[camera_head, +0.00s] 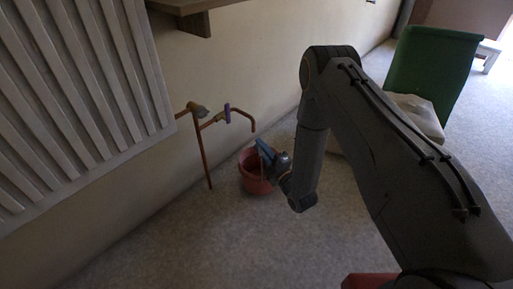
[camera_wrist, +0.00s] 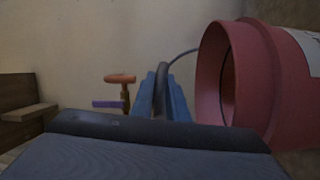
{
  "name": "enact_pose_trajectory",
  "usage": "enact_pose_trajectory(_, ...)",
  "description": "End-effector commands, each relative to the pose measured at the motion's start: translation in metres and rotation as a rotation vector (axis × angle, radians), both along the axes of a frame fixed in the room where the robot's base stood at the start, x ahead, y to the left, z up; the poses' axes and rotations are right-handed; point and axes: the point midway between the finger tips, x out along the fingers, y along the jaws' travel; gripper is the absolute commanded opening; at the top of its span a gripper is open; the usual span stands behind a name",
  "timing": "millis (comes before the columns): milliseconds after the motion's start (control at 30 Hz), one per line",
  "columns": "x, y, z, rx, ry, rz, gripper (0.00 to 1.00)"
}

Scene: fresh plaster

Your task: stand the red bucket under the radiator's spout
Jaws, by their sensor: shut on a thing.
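The red bucket (camera_head: 252,183) is low by the wall, below the curved end of the copper spout (camera_head: 243,113) in the head view; I cannot tell whether it touches the floor. The spout pipe has a purple lever and runs beside the white ribbed radiator (camera_head: 70,85). My gripper (camera_head: 266,153) has blue fingers at the bucket's rim. In the wrist view my gripper (camera_wrist: 161,92) is shut on the bucket's handle, and the bucket (camera_wrist: 272,85) shows at right, its mouth turned left. The tap (camera_wrist: 121,82) with its purple lever shows left of the fingers.
A wooden shelf (camera_head: 190,6) juts from the wall above. A green chair (camera_head: 432,70) with a pale cushion (camera_head: 417,112) stands at right, partly behind my arm. A vertical copper pipe (camera_head: 204,155) stands left of the bucket. Grey carpet (camera_head: 200,245) in front is clear.

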Motion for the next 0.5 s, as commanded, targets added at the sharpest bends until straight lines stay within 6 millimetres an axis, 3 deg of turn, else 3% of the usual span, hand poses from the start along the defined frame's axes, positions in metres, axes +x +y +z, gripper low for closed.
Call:
enact_pose_trajectory(200,0.029,0.02,-0.004,0.001,-0.004,0.002,0.0)
enact_pose_trajectory(300,0.027,0.018,-0.015,0.0,0.0,0.001,0.0)
enact_pose_trajectory(500,0.026,0.018,-0.015,0.0,-0.002,0.001,0.0)
